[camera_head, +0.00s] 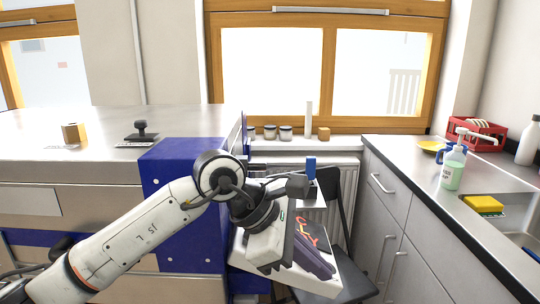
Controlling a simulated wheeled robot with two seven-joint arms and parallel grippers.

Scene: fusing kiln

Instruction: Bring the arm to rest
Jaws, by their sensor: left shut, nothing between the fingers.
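My left arm comes in from the lower left, and its white links reach to the middle of the picture. My left gripper (322,268) points down and right, with its dark fingers together and nothing held. It is in front of a dark chair (345,225) and over a pale, flat item with coloured marks (307,229). The gripper hides part of that item, and I cannot tell whether it touches it. My right gripper is not in view.
A steel-topped kiln bench (60,130) with blue panels stands left. A grey counter (430,180) on the right holds a soap bottle (452,170), a yellow sponge (484,204), a red crate (482,135) and a sink. Several small jars (285,133) stand on the windowsill.

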